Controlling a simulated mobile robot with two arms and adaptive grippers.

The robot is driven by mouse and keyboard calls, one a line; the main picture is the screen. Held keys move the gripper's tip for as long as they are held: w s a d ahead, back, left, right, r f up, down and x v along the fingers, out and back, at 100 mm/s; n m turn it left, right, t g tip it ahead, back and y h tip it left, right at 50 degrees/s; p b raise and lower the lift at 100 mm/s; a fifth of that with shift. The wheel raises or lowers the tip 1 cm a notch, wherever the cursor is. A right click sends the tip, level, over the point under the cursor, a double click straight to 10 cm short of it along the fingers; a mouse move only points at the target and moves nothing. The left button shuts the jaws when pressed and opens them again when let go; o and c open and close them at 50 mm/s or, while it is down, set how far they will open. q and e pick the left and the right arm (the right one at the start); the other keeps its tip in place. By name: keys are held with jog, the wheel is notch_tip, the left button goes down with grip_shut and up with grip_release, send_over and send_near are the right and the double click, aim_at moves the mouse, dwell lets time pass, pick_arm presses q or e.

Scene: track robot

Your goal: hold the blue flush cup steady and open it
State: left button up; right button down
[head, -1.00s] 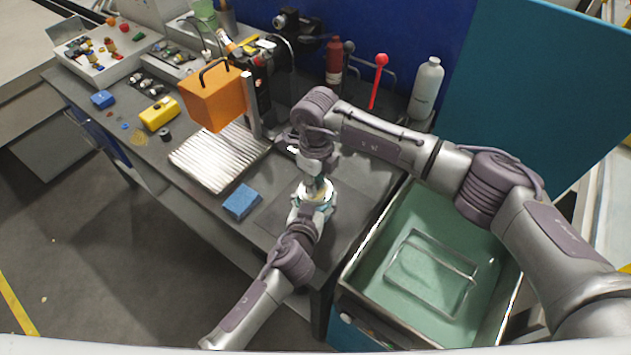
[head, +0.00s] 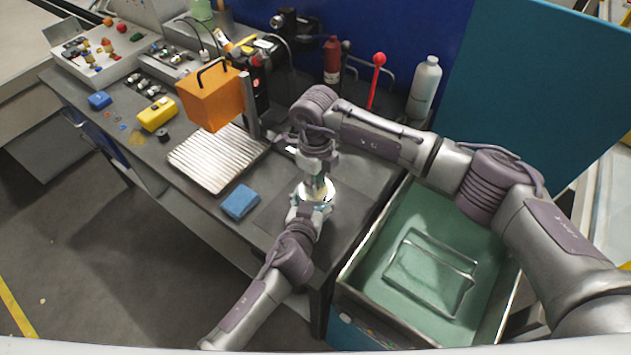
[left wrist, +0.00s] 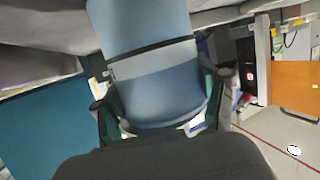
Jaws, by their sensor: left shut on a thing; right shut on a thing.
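The blue flush cup (left wrist: 160,88) fills the middle of the left wrist view as a blue-grey cylinder. A dark seam runs across it, with a slightly narrower section on the far side of the seam. My left gripper (head: 311,208) is shut on the cup; its dark fingers also show on both sides of the cup in the left wrist view (left wrist: 162,98). My right gripper (head: 317,168) points down from above and is shut, directly over the left gripper. In the head view the cup between them is mostly hidden; which part the right fingers hold is unclear.
A blue block (head: 240,202) lies left of the grippers, and a ribbed metal plate (head: 216,158) lies behind it. An orange box (head: 212,98) stands farther back. A green-lined bin (head: 410,325) is at the right. A white bottle (head: 425,88) stands at the back right.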

jog(key=shift+r, duration=1)
jog(key=shift+r, duration=0.1)
jog(key=shift+r, duration=1.9)
pick_arm(q)
jog(key=o, duration=1.7)
jog(key=shift+s, duration=0.1)
